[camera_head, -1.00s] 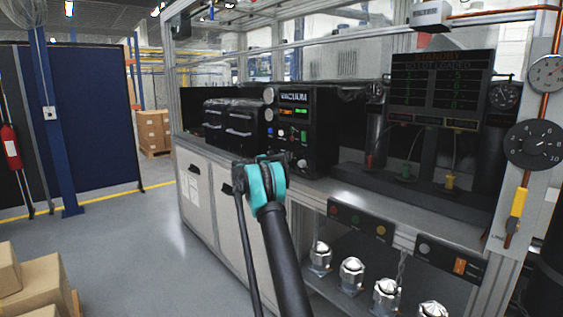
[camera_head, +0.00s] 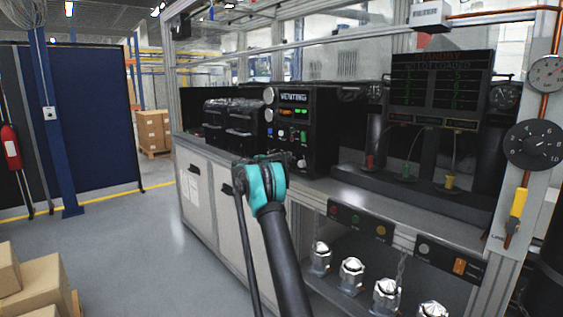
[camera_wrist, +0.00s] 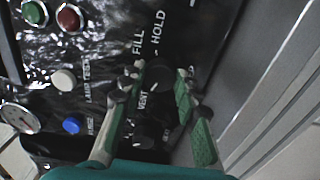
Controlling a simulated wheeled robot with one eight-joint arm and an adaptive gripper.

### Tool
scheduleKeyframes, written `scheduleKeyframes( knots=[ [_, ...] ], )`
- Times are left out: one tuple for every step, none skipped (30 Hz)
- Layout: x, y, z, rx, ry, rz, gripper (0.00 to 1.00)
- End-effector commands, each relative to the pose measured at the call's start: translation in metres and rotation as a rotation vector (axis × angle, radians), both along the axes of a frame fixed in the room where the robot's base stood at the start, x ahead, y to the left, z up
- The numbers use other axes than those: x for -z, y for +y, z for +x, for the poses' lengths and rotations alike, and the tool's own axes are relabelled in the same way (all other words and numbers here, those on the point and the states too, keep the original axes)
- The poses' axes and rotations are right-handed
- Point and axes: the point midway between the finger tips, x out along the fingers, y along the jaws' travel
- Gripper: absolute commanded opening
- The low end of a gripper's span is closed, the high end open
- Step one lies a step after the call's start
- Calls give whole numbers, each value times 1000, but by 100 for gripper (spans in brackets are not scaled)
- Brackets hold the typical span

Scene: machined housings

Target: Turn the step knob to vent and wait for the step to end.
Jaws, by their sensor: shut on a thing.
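The step knob (camera_wrist: 161,78) is black and sits between my gripper's two green-padded fingers in the wrist view. My gripper (camera_wrist: 160,82) is shut on it. The labels FILL, HOLD and VENT stand around the knob; a pale mark on it seems to face the VENT side. In the head view the knob is hidden behind my wrist, at the lower part of the black control panel (camera_head: 318,135). The panel's top display (camera_head: 294,98) appears to read VENTING, with small orange and green readouts below.
The wrist view shows a green button (camera_wrist: 34,13), a red button (camera_wrist: 69,17), a white button (camera_wrist: 64,79) and a blue button (camera_wrist: 71,125) beside the knob. A dark status board (camera_head: 435,88) reads STANDBY at right. Open floor lies left of the bench.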

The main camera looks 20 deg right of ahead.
Motion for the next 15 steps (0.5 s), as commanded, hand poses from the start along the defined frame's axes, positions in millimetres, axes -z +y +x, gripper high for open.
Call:
scheduleKeyframes(
  knots=[
    [0, 1, 0, -2, 1, 1, 2],
    [0, 1, 0, -2, 1, 1, 2],
    [0, 1, 1, -2, 1, 1, 2],
    [0, 1, 1, -2, 1, 1, 2],
    [0, 1, 1, -2, 1, 1, 2],
    [0, 1, 1, -2, 1, 1, 2],
    [0, 1, 1, -2, 1, 1, 2],
    [0, 1, 1, -2, 1, 1, 2],
    [0, 1, 1, -2, 1, 1, 2],
    [0, 1, 1, -2, 1, 1, 33],
    [0, 1, 1, -2, 1, 1, 37],
    [0, 1, 1, -2, 0, 1, 42],
    [0, 1, 0, -2, 0, 0, 46],
    [0, 1, 0, -2, 0, 0, 50],
    [0, 1, 0, -1, 0, 0, 52]
  ],
)
